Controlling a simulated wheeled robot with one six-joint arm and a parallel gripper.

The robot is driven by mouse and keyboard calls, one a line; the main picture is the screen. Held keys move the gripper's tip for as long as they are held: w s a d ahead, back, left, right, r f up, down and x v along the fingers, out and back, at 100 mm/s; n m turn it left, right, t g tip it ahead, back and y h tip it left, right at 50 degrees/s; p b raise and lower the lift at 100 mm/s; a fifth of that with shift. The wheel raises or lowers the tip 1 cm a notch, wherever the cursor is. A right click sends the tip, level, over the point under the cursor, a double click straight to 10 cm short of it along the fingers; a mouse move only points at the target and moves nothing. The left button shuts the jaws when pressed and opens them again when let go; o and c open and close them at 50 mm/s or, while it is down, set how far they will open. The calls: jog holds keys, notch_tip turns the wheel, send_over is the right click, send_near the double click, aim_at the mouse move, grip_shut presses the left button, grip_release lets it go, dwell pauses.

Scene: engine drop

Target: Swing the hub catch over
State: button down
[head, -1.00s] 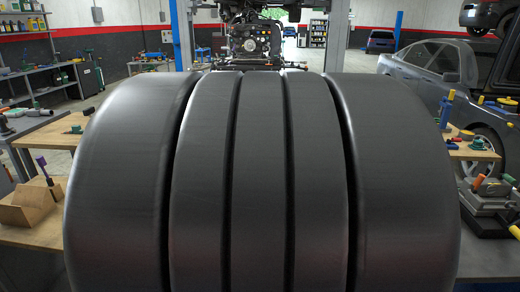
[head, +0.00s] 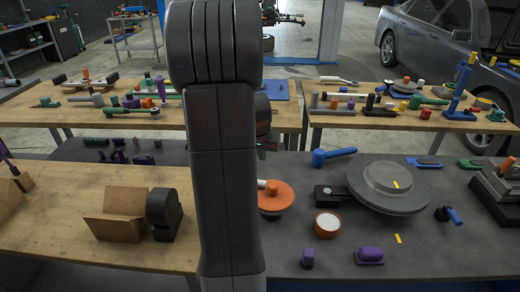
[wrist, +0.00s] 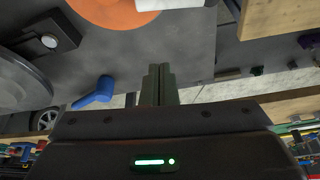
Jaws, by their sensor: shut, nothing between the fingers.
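In the wrist view the disc (wrist: 22,85) is at the left and the black block (wrist: 47,40) at upper left. My gripper (wrist: 158,85) has its fingers together and empty, apart from the block and to its right in that view. In the head view my arm mostly hides the gripper.
An orange disc (head: 272,200) and a round orange-rimmed tub (head: 327,224) are left of the hub. A blue mallet (head: 333,155) lies behind, purple parts (head: 370,256) in front. An open cardboard box (head: 112,217) stands on the left bench. A yellow mark (head: 397,239) is on the bench.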

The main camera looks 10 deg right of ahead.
jog(key=f, duration=0.2)
jog(key=s+f, duration=0.1)
jog(key=f, duration=0.2)
jog(key=shift+s+a+f+p, duration=0.3)
jog(key=shift+f+p, duration=0.1)
jog(key=shift+s+a+f, duration=0.1)
jog(key=shift+s+f, duration=0.05)
jog(key=shift+s, duration=0.05)
jog(key=shift+f+b, duration=0.1)
jog(key=shift+b, duration=0.3)
